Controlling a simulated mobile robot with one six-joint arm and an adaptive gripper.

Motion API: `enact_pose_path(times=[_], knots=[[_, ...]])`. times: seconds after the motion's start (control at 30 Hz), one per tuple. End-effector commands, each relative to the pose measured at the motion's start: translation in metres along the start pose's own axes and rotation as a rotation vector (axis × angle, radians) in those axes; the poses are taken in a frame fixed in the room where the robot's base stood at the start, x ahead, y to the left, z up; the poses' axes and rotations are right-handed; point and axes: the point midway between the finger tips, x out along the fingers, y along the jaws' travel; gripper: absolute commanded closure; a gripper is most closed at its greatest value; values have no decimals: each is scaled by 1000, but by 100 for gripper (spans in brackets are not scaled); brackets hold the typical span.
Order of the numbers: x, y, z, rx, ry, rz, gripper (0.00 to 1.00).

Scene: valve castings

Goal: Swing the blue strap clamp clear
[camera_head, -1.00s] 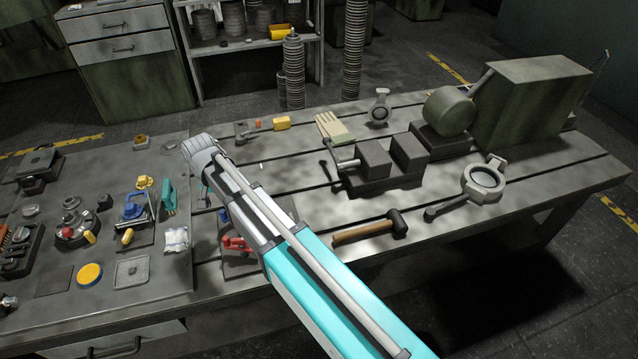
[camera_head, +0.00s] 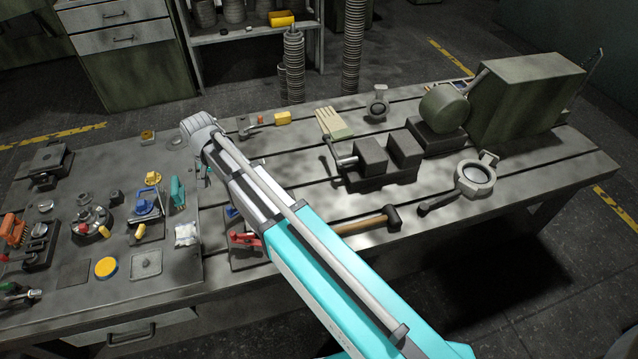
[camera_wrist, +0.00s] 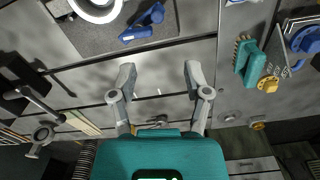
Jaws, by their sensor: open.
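The blue strap clamp (camera_wrist: 142,25) lies at the top of the wrist view, on a dark plate (camera_wrist: 100,38) beside a pale ring-shaped casting (camera_wrist: 97,6). In the head view only a small blue part (camera_head: 232,212) shows beside my arm, with a red clamp part (camera_head: 245,240) near it; my arm hides the rest. My gripper (camera_wrist: 159,76) is open and empty above the bench. Its two fingers are apart, and the blue clamp is beyond the fingertips, not touched. In the head view my fingers are mostly hidden by my wrist.
A teal brush (camera_head: 178,192) and a blue clamp device (camera_head: 145,202) stand to the left. A slot runs along the bench.

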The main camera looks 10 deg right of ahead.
Motion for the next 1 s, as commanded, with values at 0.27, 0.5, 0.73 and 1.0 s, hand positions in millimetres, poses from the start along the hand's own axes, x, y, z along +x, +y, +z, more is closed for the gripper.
enact_pose_path(times=[0.27, 0.5, 0.73, 1.0], knots=[[-4, 28, 0, 12, 0, -1, 38], [-1, 62, 0, 24, -1, -1, 38], [2, 94, 2, 37, -1, -2, 38], [5, 131, 7, 52, -2, -3, 38]])
